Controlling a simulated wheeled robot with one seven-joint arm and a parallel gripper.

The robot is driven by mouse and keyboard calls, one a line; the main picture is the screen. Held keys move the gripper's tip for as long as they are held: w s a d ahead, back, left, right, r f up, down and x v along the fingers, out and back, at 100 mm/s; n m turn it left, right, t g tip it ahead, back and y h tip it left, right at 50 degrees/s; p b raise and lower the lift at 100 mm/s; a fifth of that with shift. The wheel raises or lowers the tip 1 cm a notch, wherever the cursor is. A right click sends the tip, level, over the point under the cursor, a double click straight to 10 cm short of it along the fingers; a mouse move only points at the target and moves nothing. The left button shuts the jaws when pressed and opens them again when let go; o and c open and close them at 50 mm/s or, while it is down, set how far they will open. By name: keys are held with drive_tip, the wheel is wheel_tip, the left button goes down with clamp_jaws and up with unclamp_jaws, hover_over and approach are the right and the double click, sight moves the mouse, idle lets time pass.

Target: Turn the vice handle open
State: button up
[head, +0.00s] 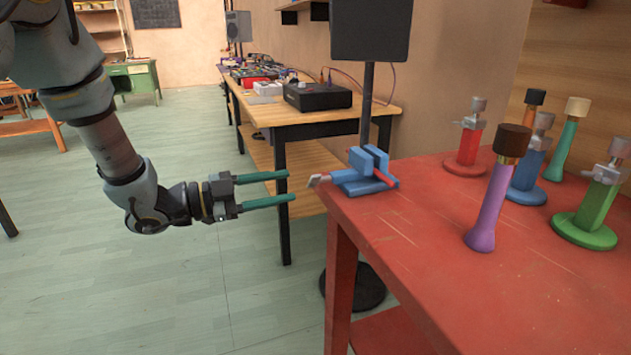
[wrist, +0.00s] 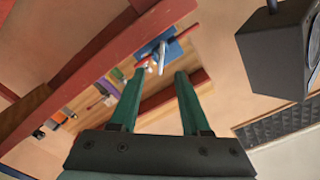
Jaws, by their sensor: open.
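The blue vice (head: 366,172) sits at the near left corner of the red table, with a red part showing between its blue blocks. Its pale metal handle (head: 319,180) sticks out past the table edge towards my gripper. My gripper (head: 291,186) is open and empty, its two teal fingers pointing right at the handle, with a small gap between the fingertips and it. In the wrist view the vice (wrist: 172,49) and its handle (wrist: 161,58) show beyond and between the fingertips (wrist: 162,74). Nothing is touched by the fingers.
The red table (head: 440,255) also holds a purple post (head: 487,207), a green-based clamp (head: 597,207) and several other coloured stands, right of the vice. A black speaker (head: 371,30) on a pole stands behind the vice. A wooden bench (head: 300,128) is further back. Open floor lies below my arm.

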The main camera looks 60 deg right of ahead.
sight(310, 181)
drive_tip(key=x, duration=0.7)
drive_tip(key=shift+d+p, duration=0.15)
drive_tip(key=shift+p, duration=0.2)
drive_tip(key=shift+c, duration=0.3)
clamp_jaws()
